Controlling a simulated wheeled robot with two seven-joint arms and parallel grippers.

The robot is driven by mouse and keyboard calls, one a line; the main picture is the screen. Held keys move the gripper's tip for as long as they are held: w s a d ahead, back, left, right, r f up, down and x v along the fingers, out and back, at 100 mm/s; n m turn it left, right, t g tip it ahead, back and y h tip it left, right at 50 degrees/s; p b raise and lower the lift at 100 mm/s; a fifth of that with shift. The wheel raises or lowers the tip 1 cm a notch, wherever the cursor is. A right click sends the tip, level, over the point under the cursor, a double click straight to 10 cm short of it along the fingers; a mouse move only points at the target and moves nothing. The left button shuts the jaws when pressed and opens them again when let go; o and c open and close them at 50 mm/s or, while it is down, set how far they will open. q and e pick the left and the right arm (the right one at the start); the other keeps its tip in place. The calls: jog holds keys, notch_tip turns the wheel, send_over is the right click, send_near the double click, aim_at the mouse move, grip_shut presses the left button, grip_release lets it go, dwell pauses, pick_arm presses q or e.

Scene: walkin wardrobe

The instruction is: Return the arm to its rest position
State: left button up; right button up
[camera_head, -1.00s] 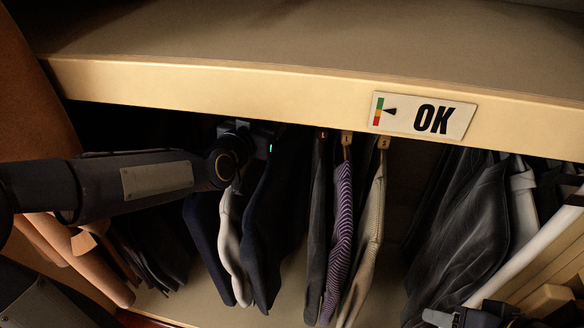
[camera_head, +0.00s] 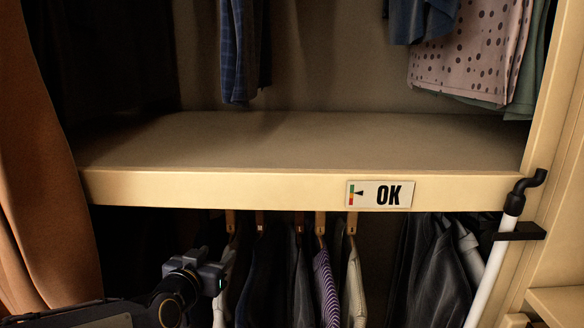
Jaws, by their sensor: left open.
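My left arm (camera_head: 95,314) comes in from the bottom left of the head view. Its left gripper (camera_head: 212,272) is below the shelf edge, in front of the hanging clothes at the left. It is open, with no garment visibly held. A small green light shows on its side. My right gripper is not in view.
Clothes hang below, including a purple striped garment (camera_head: 325,285), and above, including a dotted pink garment (camera_head: 470,55). A white pole (camera_head: 488,280) stands at the right.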

pick_arm(q)
jog(key=s+a+r+n+g+p, duration=0.1)
jog(key=s+g+p, duration=0.2)
jog(key=s, duration=0.7)
jog(key=s+a+r+n+g+p, duration=0.1)
jog(key=s+a+r+g+p, duration=0.1)
jog(key=s+p, duration=0.5)
jog(key=s+a+r+n+g+p, duration=0.1)
jog(key=s+g+p, duration=0.3)
jog(key=s, duration=1.1)
jog(key=shift+a+r+n+g+h+p, duration=0.15)
jog(key=shift+r+n+g+h+p, duration=0.2)
jog(key=shift+r+n+p, duration=0.55)
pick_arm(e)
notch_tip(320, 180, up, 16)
